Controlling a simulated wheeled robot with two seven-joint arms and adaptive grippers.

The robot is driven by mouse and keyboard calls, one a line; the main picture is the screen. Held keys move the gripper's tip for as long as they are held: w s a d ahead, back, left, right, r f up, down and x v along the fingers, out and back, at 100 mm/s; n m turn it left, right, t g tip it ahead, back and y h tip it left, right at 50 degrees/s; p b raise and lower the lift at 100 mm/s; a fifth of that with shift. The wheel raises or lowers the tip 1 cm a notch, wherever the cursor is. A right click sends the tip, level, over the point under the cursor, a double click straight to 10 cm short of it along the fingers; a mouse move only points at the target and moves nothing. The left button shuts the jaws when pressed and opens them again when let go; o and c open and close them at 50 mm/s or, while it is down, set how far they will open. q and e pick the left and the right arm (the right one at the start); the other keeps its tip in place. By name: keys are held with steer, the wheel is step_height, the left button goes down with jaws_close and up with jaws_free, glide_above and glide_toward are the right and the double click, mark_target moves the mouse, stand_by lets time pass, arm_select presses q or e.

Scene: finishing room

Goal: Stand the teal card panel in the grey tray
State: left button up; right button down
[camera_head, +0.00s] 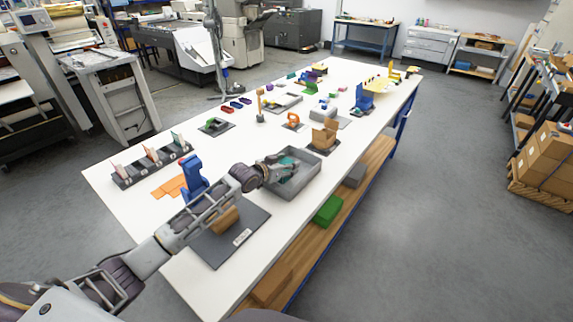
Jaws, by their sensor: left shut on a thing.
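The grey tray (304,181) stands on the white table near its right edge. My left gripper (283,163) reaches in from the left over the tray. It is shut on the teal card panel (289,157). The panel is mostly hidden by the gripper, and only a small teal part shows inside the tray's outline. I cannot tell whether it touches the tray floor or how upright it is. My right gripper is not in view.
A dark slotted rack (150,165) with cards stands at the left. A blue device (193,178) and orange sheets (168,187) lie near my left arm. A dark mat (247,236) is under the arm. A cardboard box (324,134) stands just behind the tray.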

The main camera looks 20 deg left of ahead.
arm_select(q)
steer(key=shift+f, duration=0.35)
steer(key=o, duration=0.9)
steer(key=shift+r, duration=0.15)
steer(key=shift+r, duration=0.5)
steer(key=shift+v, duration=6)
